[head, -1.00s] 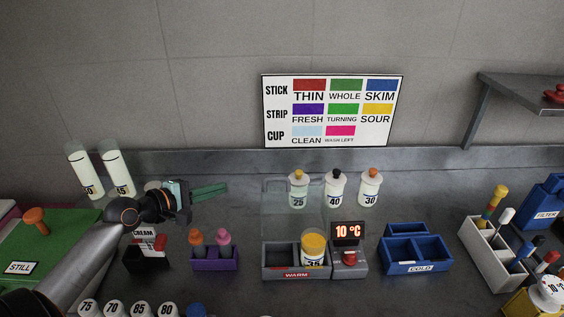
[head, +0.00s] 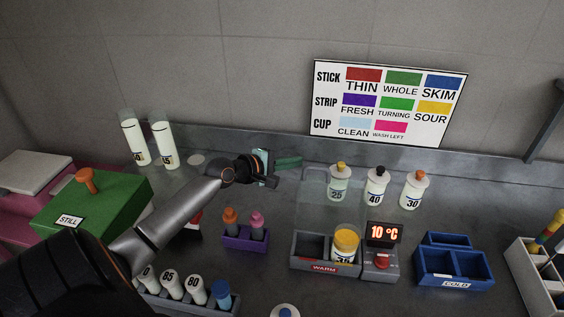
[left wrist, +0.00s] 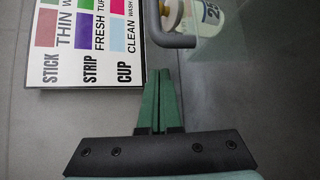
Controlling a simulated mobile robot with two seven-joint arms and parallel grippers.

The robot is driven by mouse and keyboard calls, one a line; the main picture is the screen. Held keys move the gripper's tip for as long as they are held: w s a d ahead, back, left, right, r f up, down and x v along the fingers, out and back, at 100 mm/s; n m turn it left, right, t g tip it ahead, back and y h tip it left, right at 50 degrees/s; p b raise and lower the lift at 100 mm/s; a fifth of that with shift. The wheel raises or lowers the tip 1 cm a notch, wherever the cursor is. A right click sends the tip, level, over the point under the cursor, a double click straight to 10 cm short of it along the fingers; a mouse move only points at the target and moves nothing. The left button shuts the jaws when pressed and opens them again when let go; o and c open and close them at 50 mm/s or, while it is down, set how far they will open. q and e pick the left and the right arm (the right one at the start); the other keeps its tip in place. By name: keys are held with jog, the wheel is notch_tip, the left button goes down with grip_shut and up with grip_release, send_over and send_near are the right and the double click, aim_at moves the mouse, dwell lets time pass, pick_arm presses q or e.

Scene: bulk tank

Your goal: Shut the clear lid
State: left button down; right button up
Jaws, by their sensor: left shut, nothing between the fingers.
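The clear lid (head: 314,205) stands raised, hinged up behind the grey WARM box (head: 322,268). It is see-through, so its outline is faint. In the left wrist view, a grey bar that looks like the lid's handle (left wrist: 172,37) shows just ahead of my fingertips, with clear pane to the right. My left gripper (head: 299,161) has green fingers, shut and empty, near the lid's upper left corner in the head view. The shut fingers (left wrist: 158,73) point toward the bar in the left wrist view; a small gap shows. My right gripper is not in view.
A bottle with a yellow lid (head: 346,245) stands in the WARM box's right compartment. Three bottles, one labelled 25 (head: 338,184), stand behind. A 10 °C display (head: 382,235) is right of the box, a purple rack (head: 245,238) to its left.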

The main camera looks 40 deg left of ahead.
pick_arm(q)
jog(key=shift+s+d+r+p, duration=0.35)
jog(key=shift+s+d+p, duration=0.2)
jog(key=shift+d, duration=0.1)
jog(key=shift+s+d+r+p, duration=0.35)
jog(key=shift+s+d+p, duration=0.15)
jog(key=shift+d, duration=0.15)
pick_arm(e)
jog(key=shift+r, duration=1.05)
pick_arm(q)
jog(key=shift+w, duration=0.15)
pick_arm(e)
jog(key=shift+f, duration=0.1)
